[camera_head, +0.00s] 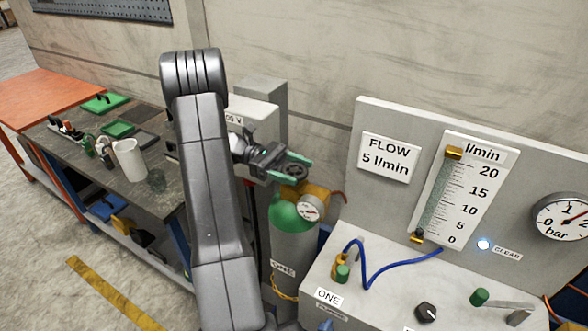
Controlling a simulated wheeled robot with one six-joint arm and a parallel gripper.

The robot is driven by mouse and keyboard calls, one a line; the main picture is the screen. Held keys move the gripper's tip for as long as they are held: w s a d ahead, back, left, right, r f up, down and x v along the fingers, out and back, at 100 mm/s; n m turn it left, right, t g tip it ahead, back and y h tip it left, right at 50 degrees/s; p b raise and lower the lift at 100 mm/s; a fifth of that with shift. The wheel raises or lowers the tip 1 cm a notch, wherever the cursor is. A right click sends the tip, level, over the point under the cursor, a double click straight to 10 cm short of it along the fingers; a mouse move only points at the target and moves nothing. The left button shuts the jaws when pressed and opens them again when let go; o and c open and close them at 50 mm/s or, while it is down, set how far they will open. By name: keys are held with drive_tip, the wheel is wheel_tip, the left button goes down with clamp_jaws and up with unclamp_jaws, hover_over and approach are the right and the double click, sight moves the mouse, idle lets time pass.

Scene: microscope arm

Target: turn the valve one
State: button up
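A green gas cylinder (293,240) stands upright in the middle of the head view, with a label on its side that seems to read ONE. On its top is a brass valve body (318,192) with a small round dial gauge (310,207) on its front. My gripper (300,168) is just above the valve, its green-edged fingers pointing right. The fingers look apart, and I see nothing held between them. I cannot tell whether they touch the valve. The valve's handle is not clearly visible; my gripper covers that area.
On the right, a grey panel (408,115) carries a FLOW 5 l/min sign (388,157), a scale (463,195) and a bar gauge (565,218). A cluttered workbench (75,145) stands left.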

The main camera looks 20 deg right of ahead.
drive_tip(key=o, duration=0.4)
drive_tip(key=shift+s+d, duration=0.1)
drive_tip(key=shift+o, duration=0.2)
drive_tip(key=shift+f+n+t+h+b, duration=0.35)
drive_tip(key=shift+n+t+h+b, duration=0.2)
drive_tip(key=shift+b, duration=1.55)
drive_tip(key=n+t+h+b, duration=0.2)
drive_tip(key=b, duration=0.5)
drive_tip(key=shift+t, duration=0.35)
drive_tip(key=n+t+h+b, duration=0.2)
drive_tip(key=t+b, duration=0.1)
drive_tip(key=b, duration=0.2)
drive_tip(key=shift+n+t, duration=0.25)
drive_tip(key=shift+t, duration=0.05)
drive_tip(key=n+t+b, duration=0.2)
drive_tip(key=n+t, duration=0.1)
drive_tip(key=t, duration=0.1)
drive_tip(key=n+t+h+b, duration=0.1)
drive_tip(key=n+t+b, duration=0.1)
drive_tip(key=t, duration=0.3)
drive_tip(key=shift+r+n+b, duration=0.2)
drive_tip(key=shift+n+b, duration=0.2)
drive_tip(key=shift+b, duration=0.4)
drive_tip(key=shift+n+t+y+b, duration=0.95)
drive_tip(key=shift+n+t+b, duration=0.4)
drive_tip(key=shift+t, duration=0.7)
drive_tip(key=shift+n+t+y+b, duration=1)
drive_tip(key=shift+n+t, duration=0.65)
drive_tip(key=shift+t, duration=0.4)
